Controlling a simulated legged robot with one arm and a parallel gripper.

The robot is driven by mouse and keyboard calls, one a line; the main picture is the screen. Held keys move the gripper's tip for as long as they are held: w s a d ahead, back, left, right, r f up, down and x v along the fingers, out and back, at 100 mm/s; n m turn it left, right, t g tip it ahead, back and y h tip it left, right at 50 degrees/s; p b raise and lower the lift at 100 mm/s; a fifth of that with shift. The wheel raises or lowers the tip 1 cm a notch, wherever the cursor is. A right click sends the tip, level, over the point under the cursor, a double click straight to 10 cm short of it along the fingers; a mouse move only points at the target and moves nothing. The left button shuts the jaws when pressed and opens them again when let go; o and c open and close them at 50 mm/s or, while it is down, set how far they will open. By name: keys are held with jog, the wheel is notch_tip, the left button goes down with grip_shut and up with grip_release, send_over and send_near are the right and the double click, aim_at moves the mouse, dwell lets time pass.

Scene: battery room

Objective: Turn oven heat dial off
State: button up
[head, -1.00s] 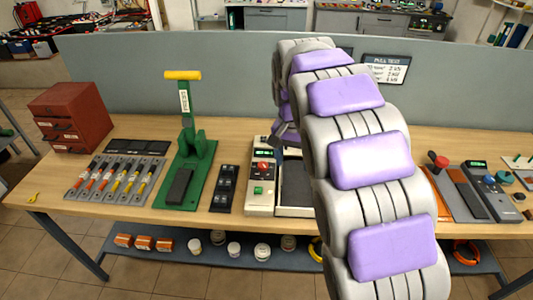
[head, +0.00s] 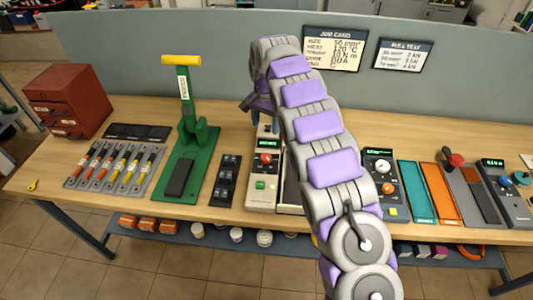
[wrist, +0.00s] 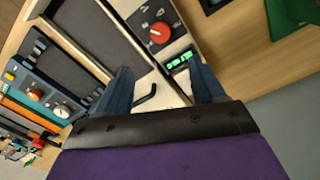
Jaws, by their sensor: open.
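The oven (head: 257,199) is a cream panel on the bench with a red heat dial (head: 266,158), a small green display and a green button. In the wrist view the red dial (wrist: 160,32) sits on a dark plate near the top, beside the lit display (wrist: 180,61). Its exact setting is too small to read. My gripper (wrist: 163,90) is open and empty, its two blue-grey fingers apart, with the dial beyond the fingertips and not touched. A dark hooked handle (wrist: 146,97) shows between the fingers. In the head view my arm hides part of the oven's tray.
A tester with orange and white dials (head: 380,165) stands right of my arm. A green press with a yellow handle (head: 181,62) and a black switch panel (head: 224,180) stand left. A grey partition (head: 190,40) runs behind, with job cards (head: 334,47).

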aim_at(265, 157)
notch_tip(265, 157, down, 16)
jog(key=b, duration=0.3)
jog(key=shift+a, duration=0.1)
jog(key=shift+r, duration=0.1)
jog(key=c, duration=1.1)
